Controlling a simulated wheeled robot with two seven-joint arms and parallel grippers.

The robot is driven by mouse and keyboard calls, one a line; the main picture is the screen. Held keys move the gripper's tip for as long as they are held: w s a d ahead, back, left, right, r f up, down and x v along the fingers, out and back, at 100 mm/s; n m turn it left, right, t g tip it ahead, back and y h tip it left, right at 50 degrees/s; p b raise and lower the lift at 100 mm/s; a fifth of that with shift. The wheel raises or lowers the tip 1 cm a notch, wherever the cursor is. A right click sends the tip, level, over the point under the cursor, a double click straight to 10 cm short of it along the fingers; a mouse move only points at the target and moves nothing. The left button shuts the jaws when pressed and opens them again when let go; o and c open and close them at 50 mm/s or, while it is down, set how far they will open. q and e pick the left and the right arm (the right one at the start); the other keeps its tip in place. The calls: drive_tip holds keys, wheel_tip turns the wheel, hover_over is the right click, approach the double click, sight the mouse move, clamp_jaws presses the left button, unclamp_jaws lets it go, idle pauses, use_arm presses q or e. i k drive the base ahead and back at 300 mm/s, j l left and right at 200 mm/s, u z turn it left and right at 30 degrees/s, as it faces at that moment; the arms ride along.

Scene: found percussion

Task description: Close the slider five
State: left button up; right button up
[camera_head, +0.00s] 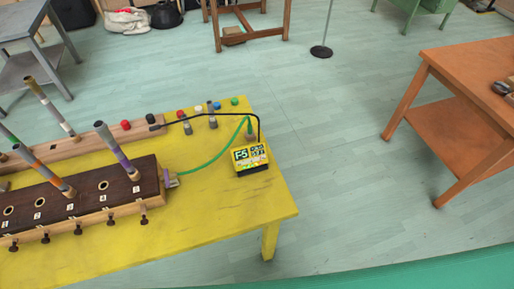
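A dark-topped wooden block (88,199) lies on the yellow table at the left, with numbered labels and round holes along its top. Small dark knobs stick out along its front side. The rightmost knob (143,214) sits below the last label at the right end, which is too small to read surely; I take it to be slider five. Whether it is open or closed I cannot tell. A grey and purple tube (117,149) stands tilted in the hole at that end, and another striped tube (43,169) leans in a hole further left. Neither gripper is in view.
A yellow box marked F-5 (251,158) stands on the yellow table (225,203), with a green and a black cable near it. A wooden rail (88,142) with tubes and colored knobs lies behind. An orange table (470,75) stands right; floor between is clear.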

sight(143, 222)
drive_tip(key=u, duration=1.65)
